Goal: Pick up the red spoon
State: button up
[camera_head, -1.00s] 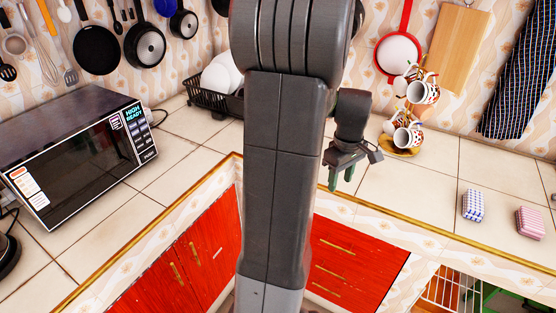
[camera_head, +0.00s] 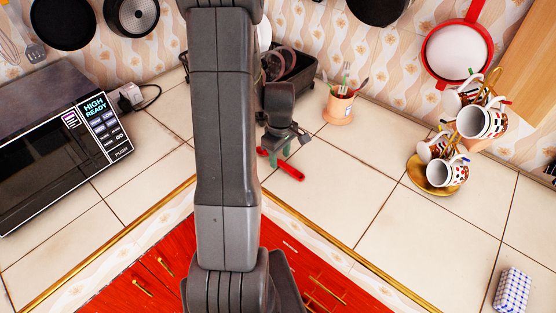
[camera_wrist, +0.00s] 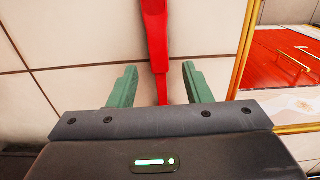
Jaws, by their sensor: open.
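The red spoon (camera_head: 288,170) lies on the tiled counter in the head view, near the counter's inner corner, with part of it hidden behind my gripper. My gripper (camera_head: 279,155) is over it with its green fingers pointing down. In the wrist view, the red spoon (camera_wrist: 156,38) runs lengthwise between the two fingers of my gripper (camera_wrist: 159,70). The fingers are apart, one on each side of it, with the right finger closer to the red. I cannot tell how high the fingertips are above the counter.
A dark dish rack (camera_head: 290,75) and a utensil cup (camera_head: 338,108) stand behind my gripper. A mug stand (camera_head: 437,188) is to the right and a microwave (camera_head: 60,145) to the left. The gold-trimmed counter edge (camera_head: 330,240) is in front. Tiles right of the spoon are clear.

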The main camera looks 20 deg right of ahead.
jog(key=shift+f, duration=0.8)
grip_shut()
